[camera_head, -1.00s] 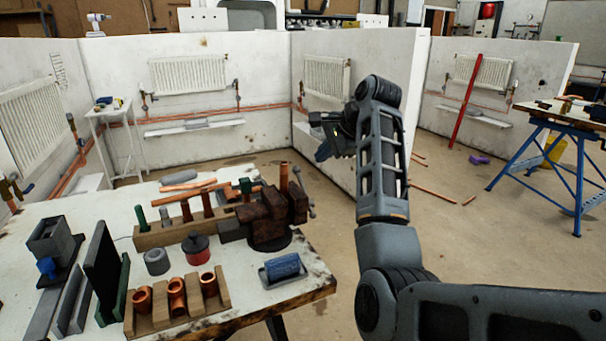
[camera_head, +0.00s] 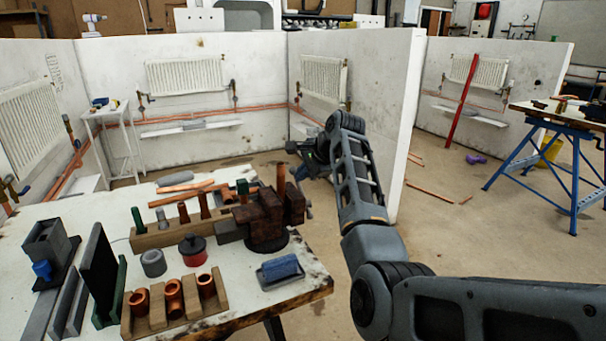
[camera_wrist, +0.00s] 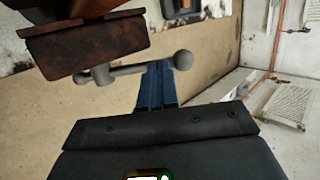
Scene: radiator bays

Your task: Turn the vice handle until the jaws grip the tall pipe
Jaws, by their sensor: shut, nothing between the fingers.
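The brown, rusty vice (camera_head: 264,222) stands at the right end of the bench. The tall copper pipe (camera_head: 281,180) rises upright at its jaws; I cannot tell if the jaws touch it. The grey vice handle (camera_head: 308,205) is at the vice's right side, partly hard to see. In the wrist view the vice's rusty end (camera_wrist: 85,48) is at upper left, and the handle with its ball end (camera_wrist: 182,60) crosses above and behind my gripper (camera_wrist: 156,68). My gripper's blue fingers are shut and empty, close to the handle; contact is unclear.
On the white bench (camera_head: 100,220) are a wooden block with upright pieces (camera_head: 160,236), a red-black tin (camera_head: 193,250), a blue roll on a tray (camera_head: 280,268) and a rack of copper fittings (camera_head: 172,305). Floor right of the bench is open, with loose pipes (camera_head: 430,191).

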